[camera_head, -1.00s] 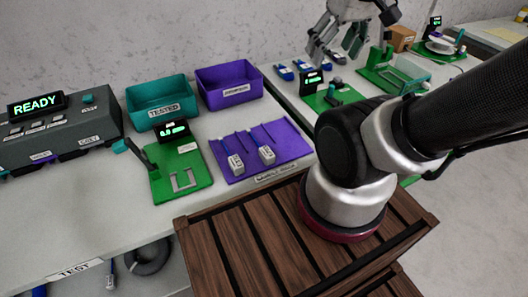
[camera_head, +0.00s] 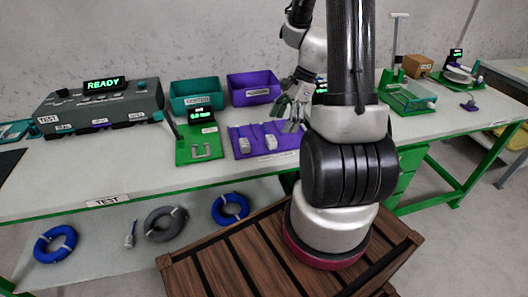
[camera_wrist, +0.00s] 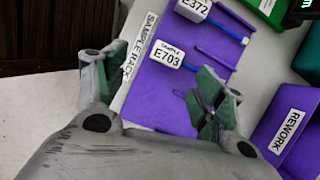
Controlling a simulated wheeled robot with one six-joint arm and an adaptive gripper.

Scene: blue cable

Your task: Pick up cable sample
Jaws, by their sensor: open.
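Two cable samples, white blocks each with a thin blue cable, lie on a purple sample rack (camera_head: 262,155) on the bench. In the wrist view one block is labelled E703 (camera_wrist: 167,56) and the other E372 (camera_wrist: 194,9). In the head view the blocks show as a left one (camera_head: 244,145) and a right one (camera_head: 270,141). My gripper (camera_head: 294,108) is open and empty near the rack's right edge. In the wrist view its fingertips (camera_wrist: 162,85) are spread, with E703 just beyond the gap between them. Contact with the rack cannot be told.
A green fixture (camera_head: 200,150) stands left of the rack. Teal TESTED (camera_head: 197,97) and purple (camera_head: 252,92) bins stand behind; the purple one reads REWORK in the wrist view. A grey tester showing READY (camera_head: 100,105) is at left. Cable coils (camera_head: 165,224) lie on the lower shelf.

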